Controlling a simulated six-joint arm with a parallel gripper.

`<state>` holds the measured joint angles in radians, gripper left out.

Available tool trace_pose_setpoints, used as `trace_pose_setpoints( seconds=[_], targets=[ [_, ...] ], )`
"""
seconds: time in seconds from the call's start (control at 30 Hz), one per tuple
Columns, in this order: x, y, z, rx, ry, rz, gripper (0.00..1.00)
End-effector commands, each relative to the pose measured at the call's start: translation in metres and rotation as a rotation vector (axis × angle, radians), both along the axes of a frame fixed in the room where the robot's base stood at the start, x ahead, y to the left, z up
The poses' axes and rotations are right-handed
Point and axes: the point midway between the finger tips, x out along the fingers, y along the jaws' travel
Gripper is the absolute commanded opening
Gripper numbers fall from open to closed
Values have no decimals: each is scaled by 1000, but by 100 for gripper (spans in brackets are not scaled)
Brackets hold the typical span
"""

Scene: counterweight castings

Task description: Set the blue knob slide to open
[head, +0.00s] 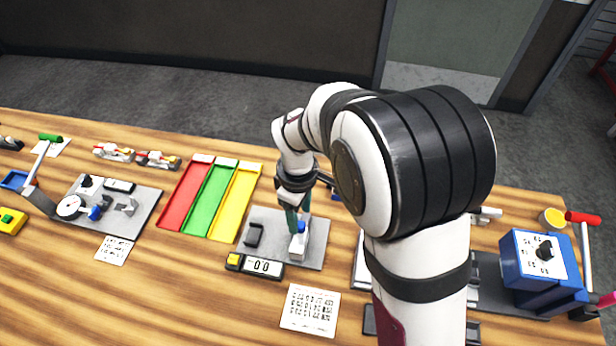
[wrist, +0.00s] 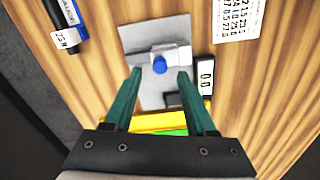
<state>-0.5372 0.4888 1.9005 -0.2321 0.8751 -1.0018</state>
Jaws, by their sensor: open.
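A small blue knob (head: 301,227) stands on a pale block (head: 298,245) on a grey plate (head: 313,257). In the wrist view the blue knob (wrist: 160,65) shows between my fingertips, on the pale block (wrist: 172,56). My gripper (wrist: 159,75) is open, its green fingers one on each side of the knob. In the head view my gripper (head: 297,212) is right at the knob, partly hidden by my arm. Whether the fingers touch the knob cannot be told. No open or closed marking is readable.
A dark handle (head: 254,235) stands left of the block. A counter display (head: 263,267) lies in front of the plate. Red, green and yellow trays (head: 238,205) lie to the left. A dial gauge (head: 69,207) fixture is farther left. A blue box (head: 541,268) stands right.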

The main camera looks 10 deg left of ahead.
Motion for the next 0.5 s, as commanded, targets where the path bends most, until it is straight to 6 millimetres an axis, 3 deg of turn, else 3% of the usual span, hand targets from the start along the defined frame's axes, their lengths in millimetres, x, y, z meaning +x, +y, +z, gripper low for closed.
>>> trace_pose_setpoints(
  seconds=[0.2, 0.5],
  targets=[
    [0, 0, -27, 0, -1, -1, 56],
    [0, 0, -31, 0, -1, -2, 56]
  ],
)
